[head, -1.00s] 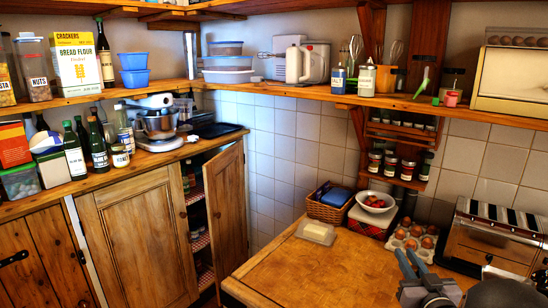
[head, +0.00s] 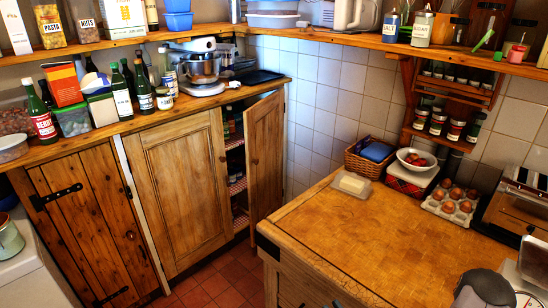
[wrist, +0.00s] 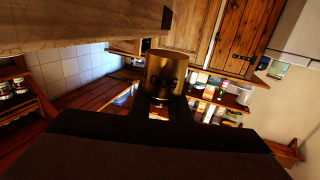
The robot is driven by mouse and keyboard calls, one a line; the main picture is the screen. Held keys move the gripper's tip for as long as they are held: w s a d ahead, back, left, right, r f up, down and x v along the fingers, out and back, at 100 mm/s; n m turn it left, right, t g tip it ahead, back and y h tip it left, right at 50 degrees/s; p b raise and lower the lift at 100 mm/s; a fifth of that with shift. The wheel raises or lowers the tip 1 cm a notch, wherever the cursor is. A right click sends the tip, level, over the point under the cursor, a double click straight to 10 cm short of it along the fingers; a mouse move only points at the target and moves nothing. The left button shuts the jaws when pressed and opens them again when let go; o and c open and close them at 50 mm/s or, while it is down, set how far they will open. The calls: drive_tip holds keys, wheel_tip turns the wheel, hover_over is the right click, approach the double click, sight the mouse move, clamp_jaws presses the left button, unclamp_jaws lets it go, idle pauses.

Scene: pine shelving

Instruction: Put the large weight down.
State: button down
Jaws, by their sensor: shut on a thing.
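The large weight (wrist: 165,76), a brass-coloured cylinder with dark lettering, shows in the upper middle of the wrist view. My gripper (wrist: 163,98) is shut on it, with the dark fingers at its lower part. The view is tilted, and the weight appears held in the air with no surface seen touching it. In the head view neither the gripper fingers nor the weight shows; only a dark rounded part of my arm is at the lower right.
The wooden worktop (head: 345,228) is largely bare in its middle. A butter dish (head: 351,185), a wicker basket (head: 362,168), a bowl (head: 416,159) and an egg tray (head: 452,203) stand along its back. A cupboard door (head: 266,160) stands open at left.

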drive_tip(key=w+d+r+m+h, duration=0.35)
drive_tip(key=d+r+h, duration=0.25)
drive_tip(key=d+r, duration=0.55)
drive_tip(key=w+d+r+m+h, duration=0.3)
drive_tip(key=d+r+m+h, duration=0.15)
drive_tip(key=d+r, duration=0.7)
drive_tip(key=w+d+r+m+h, duration=0.35)
drive_tip(key=d+r+h, duration=0.45)
drive_tip(key=d, duration=0.6)
drive_tip(key=s+d+r+m+g+h, duration=0.2)
drive_tip(key=d+r+g, duration=0.1)
drive_tip(key=d, duration=0.3)
drive_tip(key=s+d+r+m+g+h, duration=0.2)
drive_tip(key=d+r+m, duration=0.1)
drive_tip(key=d, duration=0.3)
drive_tip(key=s+d+f+m+g+h, duration=0.2)
drive_tip(key=s+d+f+g, duration=0.2)
drive_tip(key=d+f, duration=0.2)
drive_tip(key=shift+s+d+f, duration=0.25)
drive_tip(key=shift+s+f, duration=0.15)
drive_tip(key=shift+f, duration=0.5)
